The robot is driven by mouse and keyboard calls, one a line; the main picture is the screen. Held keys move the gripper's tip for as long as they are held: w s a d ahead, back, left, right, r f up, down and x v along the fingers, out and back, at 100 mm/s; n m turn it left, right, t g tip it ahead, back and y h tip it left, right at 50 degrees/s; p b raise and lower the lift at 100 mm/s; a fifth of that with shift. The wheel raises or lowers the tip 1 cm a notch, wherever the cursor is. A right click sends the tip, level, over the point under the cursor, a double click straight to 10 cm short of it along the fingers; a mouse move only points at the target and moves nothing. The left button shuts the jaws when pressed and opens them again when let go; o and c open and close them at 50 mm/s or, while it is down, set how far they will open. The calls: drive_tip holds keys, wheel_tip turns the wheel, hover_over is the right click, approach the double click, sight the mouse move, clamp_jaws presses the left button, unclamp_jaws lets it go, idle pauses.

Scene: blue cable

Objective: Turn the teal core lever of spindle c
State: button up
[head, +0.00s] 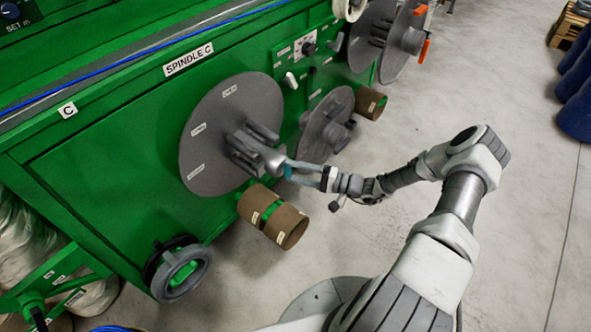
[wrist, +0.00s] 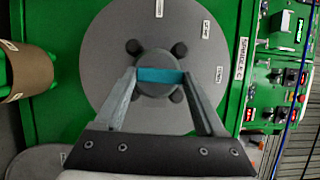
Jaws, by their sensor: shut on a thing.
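The grey disc of spindle C (head: 205,125) stands upright on the green machine's front, below the label SPINDLE C. Several grey pegs and a round hub stick out from its middle. The teal core lever (wrist: 161,75) lies across the hub in the wrist view, roughly level in that picture. It shows only as a small teal patch at the hub in the head view (head: 287,172). My gripper (wrist: 162,77) has one finger at each end of the lever and is shut on it. The fingers hide the lever's ends.
A brown cardboard roll (head: 290,227) sticks out just below the spindle. A smaller grey disc (head: 327,120) and an orange-tipped reel (head: 405,40) stand to the right. A grey handwheel (head: 182,273) is lower left.

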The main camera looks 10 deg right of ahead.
idle(0.6)
drive_tip(key=o, duration=1.3)
drive_tip(key=p+v, duration=0.1)
drive_tip(key=v, duration=1.6)
drive_tip(key=shift+s+d+p, duration=0.2)
drive_tip(key=shift+p, duration=0.1)
